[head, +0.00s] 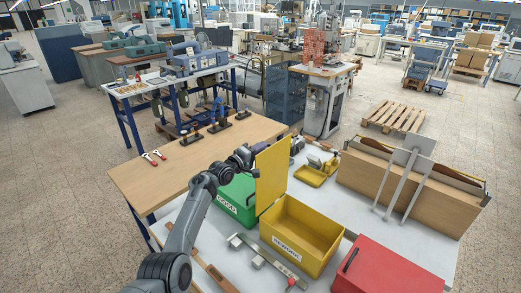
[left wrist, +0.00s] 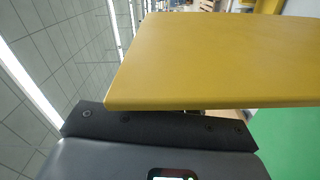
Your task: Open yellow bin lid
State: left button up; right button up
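The yellow bin (head: 300,238) stands on the light table with its inside showing. Its yellow lid (head: 272,175) stands upright at the bin's left edge. My left gripper (head: 246,158) is at the upper left side of the lid, close to it; contact cannot be made out. In the left wrist view the lid (left wrist: 215,60) fills the upper right, just beyond the dark gripper body. The fingertips are hidden, so I cannot tell their opening. My right gripper is not in view.
A green bin (head: 236,200) stands left of the yellow one, partly behind my left arm. A red bin (head: 385,268) with a closed top is at the front right. A small yellow tray (head: 316,173) lies behind. A wooden table (head: 150,185) is at left.

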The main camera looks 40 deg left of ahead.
pick_arm(q)
jog(key=shift+o, duration=1.4)
jog(key=shift+d+f, duration=0.2)
jog(key=shift+r, duration=0.1)
jog(key=shift+a, duration=0.1)
jog(key=shift+s+r, duration=0.1)
jog(key=shift+s, duration=0.2)
jog(key=s, duration=1)
jog(key=shift+a, duration=0.35)
jog(key=shift+s, duration=0.1)
